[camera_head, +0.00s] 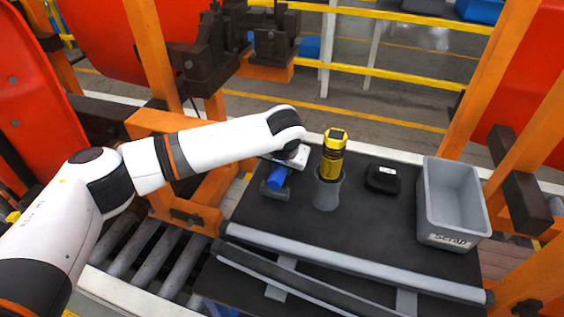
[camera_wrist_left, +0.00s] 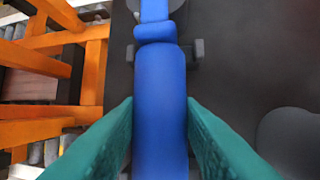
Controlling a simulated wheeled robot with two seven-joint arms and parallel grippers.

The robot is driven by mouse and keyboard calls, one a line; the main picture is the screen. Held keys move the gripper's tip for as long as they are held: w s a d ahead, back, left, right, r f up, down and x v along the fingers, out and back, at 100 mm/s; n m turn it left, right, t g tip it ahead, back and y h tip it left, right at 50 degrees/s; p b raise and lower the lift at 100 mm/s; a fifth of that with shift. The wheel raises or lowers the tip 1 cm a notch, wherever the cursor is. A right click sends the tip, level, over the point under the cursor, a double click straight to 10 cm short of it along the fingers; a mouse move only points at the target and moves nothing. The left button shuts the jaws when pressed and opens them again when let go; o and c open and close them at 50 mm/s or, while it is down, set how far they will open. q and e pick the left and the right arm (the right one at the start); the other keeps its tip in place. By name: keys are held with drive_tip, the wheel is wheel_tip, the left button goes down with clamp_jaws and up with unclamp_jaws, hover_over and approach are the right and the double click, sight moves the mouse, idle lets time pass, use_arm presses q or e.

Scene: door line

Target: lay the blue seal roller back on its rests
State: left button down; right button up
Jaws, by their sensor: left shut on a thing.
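The blue seal roller (camera_head: 277,178) is at the left part of the dark work table, below my left gripper (camera_head: 284,164). In the left wrist view the roller (camera_wrist_left: 160,95) runs up the picture between the two teal fingers of my left gripper (camera_wrist_left: 160,115), which is shut on it. A small dark grey rest (camera_head: 270,191) stands at the roller's near end. In the wrist view, grey rest parts (camera_wrist_left: 198,52) show on both sides of the roller near its collar. I cannot tell whether the roller touches the rest. The other end is hidden by my gripper. My right gripper is out of view.
A yellow-and-black tool stands in a grey cup (camera_head: 327,192) right of the roller. Further right are a small black device (camera_head: 383,178) and a grey scrap bin (camera_head: 450,205). A long grey bar (camera_head: 350,264) lies along the table's near side. Orange frames flank the table.

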use_arm(q)
drive_tip(key=shift+f, duration=0.1)
drive_tip(key=c, duration=1)
unclamp_jaws()
drive_tip(key=shift+f, duration=0.1)
